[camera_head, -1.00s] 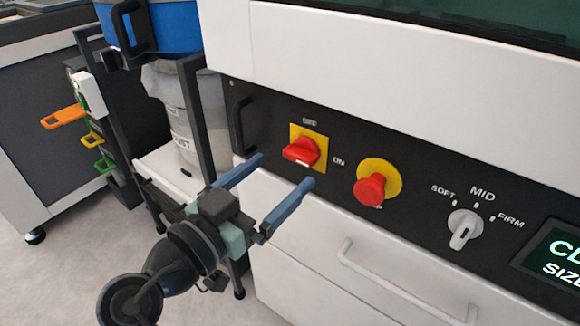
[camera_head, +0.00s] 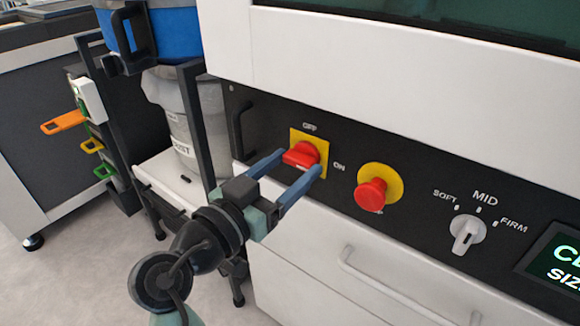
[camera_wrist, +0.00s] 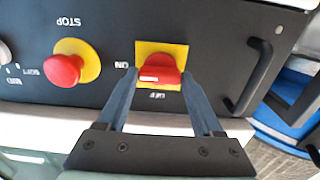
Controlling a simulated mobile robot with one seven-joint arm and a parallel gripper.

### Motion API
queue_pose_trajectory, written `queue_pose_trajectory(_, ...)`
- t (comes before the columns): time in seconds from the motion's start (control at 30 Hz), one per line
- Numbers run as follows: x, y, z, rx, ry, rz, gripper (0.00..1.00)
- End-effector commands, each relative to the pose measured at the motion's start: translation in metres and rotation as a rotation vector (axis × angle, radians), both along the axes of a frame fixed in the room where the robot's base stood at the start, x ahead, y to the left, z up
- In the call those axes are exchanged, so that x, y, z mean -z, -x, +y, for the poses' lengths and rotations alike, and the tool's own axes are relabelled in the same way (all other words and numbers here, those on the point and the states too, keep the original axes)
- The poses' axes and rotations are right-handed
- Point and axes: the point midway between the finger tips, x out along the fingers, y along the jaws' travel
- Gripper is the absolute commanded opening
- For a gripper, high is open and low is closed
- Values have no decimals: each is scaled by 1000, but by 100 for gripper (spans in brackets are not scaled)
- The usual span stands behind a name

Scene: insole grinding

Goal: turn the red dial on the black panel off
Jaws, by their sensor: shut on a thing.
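The red dial (camera_head: 303,152) sits on a yellow square plate (camera_head: 296,137) on the black panel (camera_head: 262,125). OFF is printed above the plate and ON to its right. The dial's grip bar lies roughly level, with its white mark toward the ON side. My gripper (camera_head: 300,161) has one finger at each end of the bar and is shut on it. In the wrist view, upside down, the red dial (camera_wrist: 160,70) is between the fingertips of my gripper (camera_wrist: 160,73), with ON at the left and OFF below.
A red stop button (camera_head: 371,194) on a round yellow plate is just right of the dial. A white selector knob (camera_head: 467,233) and a display (camera_head: 555,255) are farther right. A black handle (camera_head: 239,131) is to the left. A white drawer with a bar handle (camera_head: 400,290) lies below.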

Motion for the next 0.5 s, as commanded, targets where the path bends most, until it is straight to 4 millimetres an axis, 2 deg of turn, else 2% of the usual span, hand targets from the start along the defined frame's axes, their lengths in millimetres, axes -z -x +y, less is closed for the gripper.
queue_pose_trajectory(0.03, 0, 0, 0, 0, -1, 1, 24)
queue_pose_trajectory(0.1, 0, 0, 0, 1, -1, 1, 12)
queue_pose_trajectory(0.5, -1, 0, 0, 0, 68, 52, 12)
